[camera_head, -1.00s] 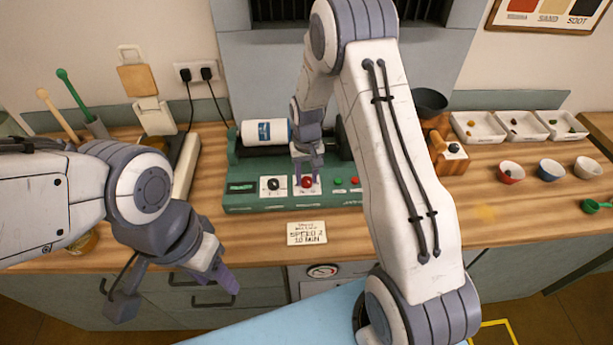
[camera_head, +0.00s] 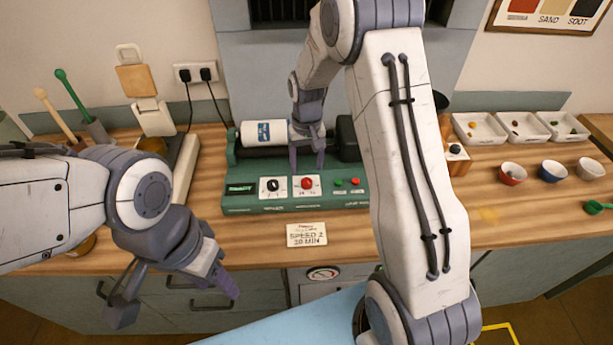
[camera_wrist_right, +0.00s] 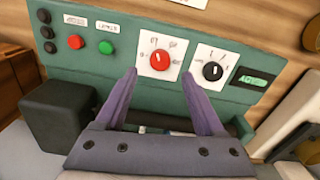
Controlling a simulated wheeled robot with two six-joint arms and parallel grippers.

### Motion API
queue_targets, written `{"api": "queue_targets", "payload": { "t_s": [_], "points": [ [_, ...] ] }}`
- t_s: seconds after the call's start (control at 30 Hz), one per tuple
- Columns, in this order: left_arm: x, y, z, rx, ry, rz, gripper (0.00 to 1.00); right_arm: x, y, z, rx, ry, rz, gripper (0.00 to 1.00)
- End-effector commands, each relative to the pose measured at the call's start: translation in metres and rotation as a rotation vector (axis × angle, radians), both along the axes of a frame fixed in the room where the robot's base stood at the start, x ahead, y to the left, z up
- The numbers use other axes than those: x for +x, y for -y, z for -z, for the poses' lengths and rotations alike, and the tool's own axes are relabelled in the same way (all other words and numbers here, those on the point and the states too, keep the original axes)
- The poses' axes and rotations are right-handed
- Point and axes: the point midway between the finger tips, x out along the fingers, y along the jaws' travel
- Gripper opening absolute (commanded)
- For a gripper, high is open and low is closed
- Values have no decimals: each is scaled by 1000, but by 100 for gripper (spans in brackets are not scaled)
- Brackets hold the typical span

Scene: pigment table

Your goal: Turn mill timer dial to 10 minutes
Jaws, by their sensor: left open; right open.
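The green mill (camera_head: 240,204) stands on the wooden counter with a white jar (camera_head: 265,133) lying on its rollers. Its front panel has a red dial (camera_head: 307,183) on a white plate, beside a black dial (camera_head: 272,185). In the right wrist view the red dial (camera_wrist_right: 160,60) shows between and beyond my fingertips, with a white pointer mark on it. My right gripper (camera_head: 307,165) is open and empty, above and apart from the red dial. My left gripper (camera_head: 177,300) is open and empty in front of the counter at the left.
A card (camera_head: 306,235) reading speed 2 and what looks like 20 or 10 min lies before the mill. Green and red buttons (camera_head: 355,182) sit right of the dials. White trays (camera_head: 480,128) and small bowls (camera_head: 511,173) stand at the right. My right arm covers part of the counter.

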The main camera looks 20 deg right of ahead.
Motion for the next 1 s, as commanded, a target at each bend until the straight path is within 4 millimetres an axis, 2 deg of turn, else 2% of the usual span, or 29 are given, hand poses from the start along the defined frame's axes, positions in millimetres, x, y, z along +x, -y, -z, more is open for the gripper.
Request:
{"api": "queue_targets", "payload": {
  "t_s": [0.13,0.3,0.87,0.93,1.0],
  "points": [
    [0,0,8,0,0,1,50,1,0,-27,0,5,0,70],
    [0,0,11,0,0,1,50,1,0,-46,0,2,0,70],
    [0,0,11,0,0,1,50,0,-1,-51,0,0,-2,70],
    [0,0,11,0,0,1,50,-5,-9,-55,2,1,-19,70],
    [0,0,11,0,0,1,50,-15,-27,-64,5,7,-62,70]
  ]
}}
